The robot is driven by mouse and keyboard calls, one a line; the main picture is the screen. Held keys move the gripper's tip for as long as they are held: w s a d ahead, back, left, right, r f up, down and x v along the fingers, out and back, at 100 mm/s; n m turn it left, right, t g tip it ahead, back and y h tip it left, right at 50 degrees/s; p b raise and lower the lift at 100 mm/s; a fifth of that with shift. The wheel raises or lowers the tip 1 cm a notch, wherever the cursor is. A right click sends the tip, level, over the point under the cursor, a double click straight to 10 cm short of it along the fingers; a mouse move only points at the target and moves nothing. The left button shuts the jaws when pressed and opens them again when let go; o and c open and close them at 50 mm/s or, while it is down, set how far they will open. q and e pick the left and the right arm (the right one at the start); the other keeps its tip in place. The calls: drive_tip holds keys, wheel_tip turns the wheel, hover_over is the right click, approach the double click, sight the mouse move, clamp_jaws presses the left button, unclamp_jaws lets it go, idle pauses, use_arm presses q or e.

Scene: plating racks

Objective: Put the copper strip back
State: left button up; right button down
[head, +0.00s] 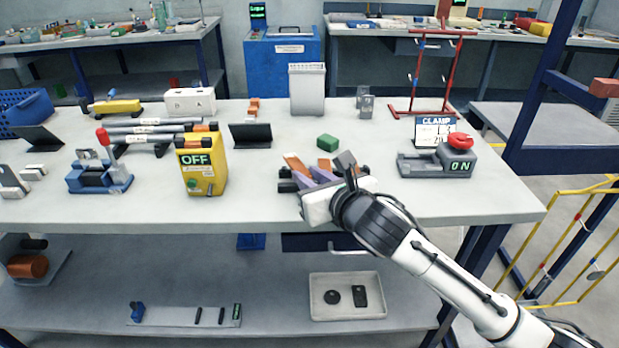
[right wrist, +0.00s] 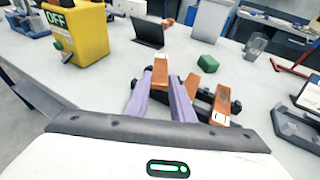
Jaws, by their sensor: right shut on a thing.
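My right gripper (head: 313,173) reaches in from the lower right over the front of the bench, its two purple fingers shut on a copper strip (head: 296,163). In the right wrist view the held copper strip (right wrist: 160,72) stands up between the fingertips. Other copper strips (right wrist: 193,85) (right wrist: 221,106) stand just to its right. A low black holder (head: 287,186) shows beside and behind the fingers, mostly hidden by them. I cannot tell whether the held strip touches the holder. My left gripper is not in view.
A green block (head: 327,142) lies just behind the strips. A yellow OFF box (head: 201,163) stands to the left, and a grey clamp unit with a red knob and ON display (head: 438,160) to the right. A black stand (head: 250,135) is behind left. The bench's front edge is close.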

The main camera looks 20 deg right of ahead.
drive_tip(key=shift+f, duration=0.5)
drive_tip(key=c, duration=1.5)
unclamp_jaws()
drive_tip(key=shift+c, duration=0.2)
